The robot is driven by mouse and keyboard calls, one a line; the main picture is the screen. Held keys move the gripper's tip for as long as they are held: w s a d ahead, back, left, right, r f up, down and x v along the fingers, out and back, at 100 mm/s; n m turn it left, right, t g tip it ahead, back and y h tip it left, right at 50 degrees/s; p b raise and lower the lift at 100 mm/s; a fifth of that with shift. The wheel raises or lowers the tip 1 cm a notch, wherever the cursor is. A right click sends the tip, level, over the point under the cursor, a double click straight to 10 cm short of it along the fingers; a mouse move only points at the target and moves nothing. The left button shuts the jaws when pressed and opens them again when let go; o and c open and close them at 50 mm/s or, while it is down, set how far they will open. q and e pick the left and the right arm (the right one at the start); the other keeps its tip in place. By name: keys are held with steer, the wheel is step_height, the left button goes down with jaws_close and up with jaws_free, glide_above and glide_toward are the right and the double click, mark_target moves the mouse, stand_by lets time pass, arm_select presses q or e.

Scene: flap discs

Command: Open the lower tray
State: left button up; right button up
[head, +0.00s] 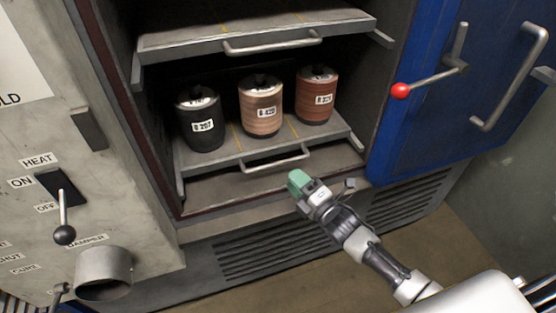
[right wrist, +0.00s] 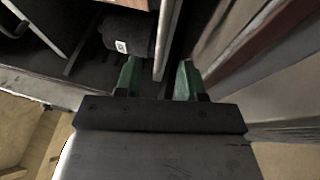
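The lower tray (head: 218,160) is a grey shelf inside the open oven, with a pale bar handle (head: 276,160) on its front. It carries three stacks of flap discs: black (head: 201,127), tan (head: 262,112) and reddish brown (head: 316,100). My right gripper (head: 297,182), with green fingers, is just in front of and below the handle's right end, apparently apart from it. In the right wrist view my two green fingers (right wrist: 158,80) are spread. A pale strip lies ahead between them; I cannot tell whether it is the handle or a tray edge. My left gripper is out of view.
The upper tray (head: 190,38), with its own handle (head: 272,46), is above. The blue door (head: 425,120) stands open at right, with a red-knobbed lever (head: 401,91). The control panel (head: 30,130) with a switch is at left. A vent grille (head: 260,258) is below.

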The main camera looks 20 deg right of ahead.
mark_target(277, 163)
steer(key=x, duration=0.7)
steer(key=shift+w, duration=0.3)
jaws_close()
